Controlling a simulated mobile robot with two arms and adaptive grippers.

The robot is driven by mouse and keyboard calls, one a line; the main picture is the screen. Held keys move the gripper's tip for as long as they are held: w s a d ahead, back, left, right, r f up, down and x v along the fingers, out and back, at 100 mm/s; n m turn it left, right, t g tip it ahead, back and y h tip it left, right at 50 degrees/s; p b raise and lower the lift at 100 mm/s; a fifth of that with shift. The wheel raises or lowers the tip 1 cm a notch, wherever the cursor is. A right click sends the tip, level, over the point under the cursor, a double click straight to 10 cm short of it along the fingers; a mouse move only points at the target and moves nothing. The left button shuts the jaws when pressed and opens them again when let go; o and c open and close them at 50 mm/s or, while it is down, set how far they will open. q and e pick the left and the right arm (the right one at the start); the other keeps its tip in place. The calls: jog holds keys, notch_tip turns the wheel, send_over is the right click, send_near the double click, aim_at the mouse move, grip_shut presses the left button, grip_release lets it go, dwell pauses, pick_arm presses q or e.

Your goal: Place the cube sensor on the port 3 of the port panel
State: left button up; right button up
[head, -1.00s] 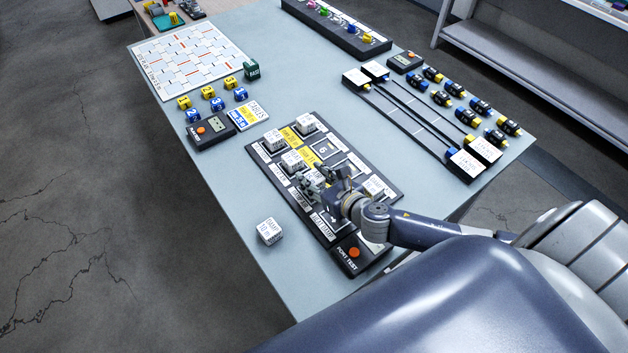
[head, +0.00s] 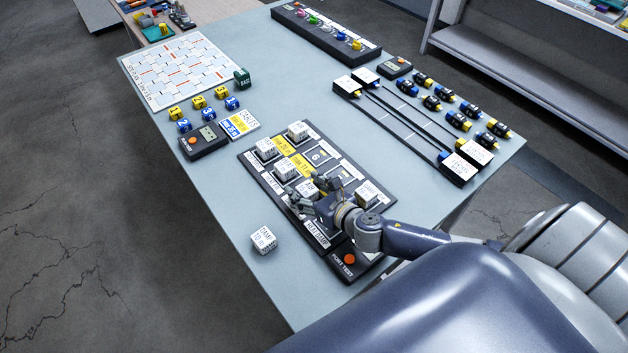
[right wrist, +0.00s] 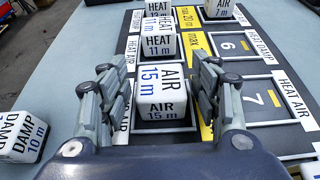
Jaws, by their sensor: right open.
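A white cube sensor marked AIR 15 m (right wrist: 161,95) sits upright on the port panel (right wrist: 235,117). It also shows on the panel in the head view (head: 306,188). My right gripper (right wrist: 153,68) is open, with one finger on each side of this cube and gaps showing between fingers and cube. In the head view my right gripper (head: 311,192) is low over the panel. The cube covers its port's number. Another cube sensor, marked DAMP 10 m (head: 263,240), lies loose on the table left of the panel. My left gripper is not in view.
HEAT cubes (right wrist: 158,38) stand in the same row beyond. An AIR 7 m cube (head: 297,131) and another cube (head: 367,193) also stand on the panel. Ports 6 (right wrist: 229,46) and 7 (right wrist: 258,97) are empty. A port test box (head: 352,262) adjoins the panel's near end.

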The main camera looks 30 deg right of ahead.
jog(key=shift+s+r, duration=0.15)
jog(key=shift+s, duration=0.15)
jog(key=b+v, duration=0.1)
jog(key=v, duration=0.9)
jog(key=shift+s+d, duration=0.1)
jog(key=shift+d, duration=0.05)
jog(key=shift+s+r, duration=0.25)
jog(key=shift+s, duration=0.3)
